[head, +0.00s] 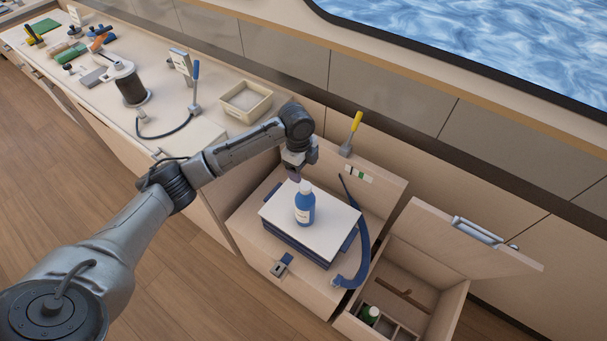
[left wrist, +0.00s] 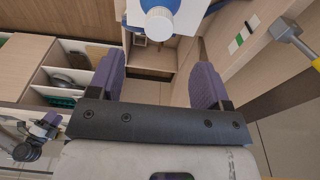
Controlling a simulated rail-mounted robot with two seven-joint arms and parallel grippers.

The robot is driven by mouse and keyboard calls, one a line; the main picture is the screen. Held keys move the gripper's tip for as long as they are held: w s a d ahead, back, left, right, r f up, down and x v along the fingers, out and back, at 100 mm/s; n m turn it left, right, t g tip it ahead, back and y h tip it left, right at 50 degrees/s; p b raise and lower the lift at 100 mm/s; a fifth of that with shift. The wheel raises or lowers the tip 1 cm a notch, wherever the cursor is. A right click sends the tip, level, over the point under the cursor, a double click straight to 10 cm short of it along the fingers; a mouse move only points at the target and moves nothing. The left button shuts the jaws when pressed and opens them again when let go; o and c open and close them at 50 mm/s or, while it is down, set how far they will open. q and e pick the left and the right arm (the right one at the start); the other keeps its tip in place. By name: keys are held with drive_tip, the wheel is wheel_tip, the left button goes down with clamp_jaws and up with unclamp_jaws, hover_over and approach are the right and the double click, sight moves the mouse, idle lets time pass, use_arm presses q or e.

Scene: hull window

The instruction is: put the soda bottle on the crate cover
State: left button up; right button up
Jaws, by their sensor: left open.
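The blue soda bottle (head: 305,205), with a white cap and pale label, stands upright on the white crate cover (head: 336,222). The cover lies flat on a blue crate (head: 290,243) on the wooden bench. My left gripper (head: 296,174) is just behind the bottle in the head view. In the left wrist view, my left gripper (left wrist: 158,62) is open, with nothing between its purple fingers. The bottle's white cap (left wrist: 158,22) shows beyond the fingertips there, apart from them. My right gripper is not in view.
A blue strap (head: 360,255) hangs at the crate's right side. A yellow-handled lever (head: 356,123) stands behind the crate. A beige tray (head: 246,102) sits on the counter.

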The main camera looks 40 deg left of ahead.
use_arm(q)
drive_tip(key=shift+r, duration=0.45)
drive_tip(key=s+d+f+n+t, duration=0.1)
drive_tip(key=s+d+f+n, duration=0.3)
drive_tip(key=s+d+f, duration=0.9)
drive_tip(key=s+r+n+t+y, duration=0.1)
drive_tip(key=s+r+n+t, duration=0.1)
drive_tip(key=s+n, duration=0.8)
drive_tip(key=s+r, duration=0.1)
drive_tip(key=s, duration=0.8)
drive_tip(key=shift+s+d+r+n, duration=0.2)
drive_tip(key=shift+s+d+n, duration=0.05)
drive_tip(key=shift+s+n, duration=0.1)
